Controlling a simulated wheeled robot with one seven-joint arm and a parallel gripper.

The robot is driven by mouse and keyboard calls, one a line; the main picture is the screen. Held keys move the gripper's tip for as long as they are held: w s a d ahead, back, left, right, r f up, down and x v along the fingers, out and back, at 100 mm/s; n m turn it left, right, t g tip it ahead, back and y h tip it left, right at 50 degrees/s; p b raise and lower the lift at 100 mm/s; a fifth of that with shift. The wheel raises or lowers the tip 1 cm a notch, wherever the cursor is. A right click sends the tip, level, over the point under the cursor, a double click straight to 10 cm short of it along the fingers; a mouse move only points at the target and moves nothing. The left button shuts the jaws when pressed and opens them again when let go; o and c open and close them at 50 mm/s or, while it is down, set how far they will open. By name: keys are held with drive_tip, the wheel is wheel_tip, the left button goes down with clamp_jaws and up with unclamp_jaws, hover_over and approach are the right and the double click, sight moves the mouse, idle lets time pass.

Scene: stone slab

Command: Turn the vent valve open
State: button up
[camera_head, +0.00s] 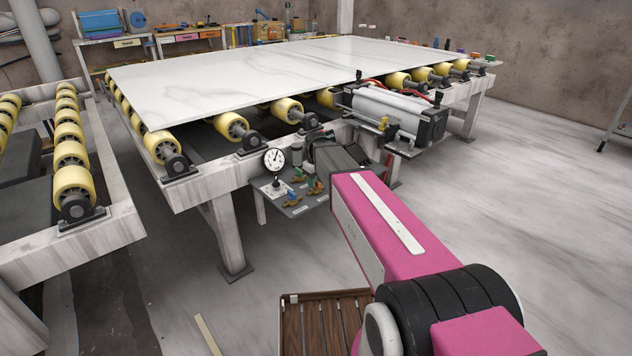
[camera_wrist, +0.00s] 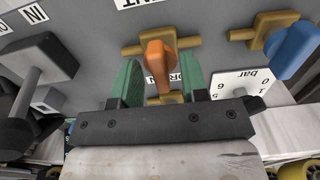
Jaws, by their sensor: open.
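An orange valve handle (camera_wrist: 157,62) on a brass body stands on the grey panel (camera_wrist: 100,30) in the wrist view. A label (camera_wrist: 140,3) at the top edge, upside down and cut off, shows letters like "NT". My gripper (camera_wrist: 161,78) is open, its two green fingers on either side of the orange handle, with visible gaps. Whether they reach to its full depth I cannot tell. In the head view the orange handle (camera_head: 319,186) is small on the panel, and my gripper is mostly hidden by my arm.
A blue-handled brass valve (camera_wrist: 294,48) and the gauge plate marked "bar" (camera_wrist: 236,86) lie to the right in the wrist view. A dark lever (camera_wrist: 40,65) stands left. The gauge (camera_head: 274,160) rises behind the panel valves. A roller table with a marble slab (camera_head: 270,75) stands behind.

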clamp_jaws()
drive_tip(key=shift+m, duration=0.3)
drive_tip(key=m, duration=0.8)
drive_tip(key=shift+m, duration=0.4)
drive_tip(key=m, duration=0.4)
drive_tip(key=shift+m, duration=2.2)
